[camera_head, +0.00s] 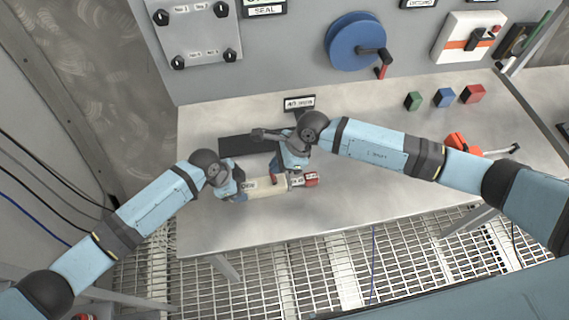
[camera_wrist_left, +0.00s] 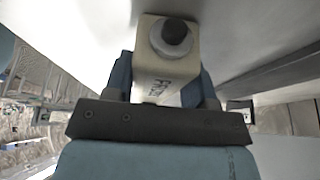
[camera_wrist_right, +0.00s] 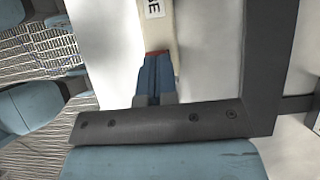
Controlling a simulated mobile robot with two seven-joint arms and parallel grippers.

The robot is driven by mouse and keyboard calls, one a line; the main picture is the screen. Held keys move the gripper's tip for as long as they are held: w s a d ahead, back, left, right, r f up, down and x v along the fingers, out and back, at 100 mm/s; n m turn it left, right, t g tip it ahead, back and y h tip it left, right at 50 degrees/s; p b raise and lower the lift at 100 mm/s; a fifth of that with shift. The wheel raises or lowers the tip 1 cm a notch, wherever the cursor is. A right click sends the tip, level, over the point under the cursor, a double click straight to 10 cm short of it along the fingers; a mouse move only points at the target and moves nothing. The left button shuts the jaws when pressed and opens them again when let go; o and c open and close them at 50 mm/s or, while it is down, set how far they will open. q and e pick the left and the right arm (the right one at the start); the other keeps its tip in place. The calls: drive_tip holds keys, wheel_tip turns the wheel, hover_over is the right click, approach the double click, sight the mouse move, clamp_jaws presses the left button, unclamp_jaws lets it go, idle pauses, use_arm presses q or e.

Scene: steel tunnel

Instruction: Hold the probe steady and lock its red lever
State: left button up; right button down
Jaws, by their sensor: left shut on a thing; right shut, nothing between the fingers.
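The cream probe (camera_head: 268,187) lies roughly level above the bench, with a label on its side and a red end block (camera_head: 311,179) at its right. My left gripper (camera_head: 238,190) is shut on the probe's left part. In the left wrist view the probe (camera_wrist_left: 152,68) sits between the blue fingers, its dark round knob facing the camera. My right gripper (camera_head: 274,170) is shut and empty, its fingertips at the probe's upper side. In the right wrist view, a thin red edge (camera_wrist_right: 157,53), perhaps the lever, shows at the shut fingertips (camera_wrist_right: 156,62). The lever's position is mostly hidden.
A dark rectangular plate (camera_head: 248,147) lies behind the probe. Green (camera_head: 413,100), blue (camera_head: 444,97) and red (camera_head: 473,94) blocks stand at the back right. A red tool (camera_head: 462,143) lies near my right arm. The wall carries a blue wheel (camera_head: 355,41). The bench front is clear.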

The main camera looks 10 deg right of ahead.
drive_tip(key=shift+a+f+h, duration=0.15)
drive_tip(key=shift+a+h, duration=0.05)
drive_tip(key=shift+h, duration=0.2)
drive_tip(key=shift+d+r, duration=0.1)
drive_tip(key=shift+r, duration=0.1)
drive_tip(key=shift+r, duration=0.7)
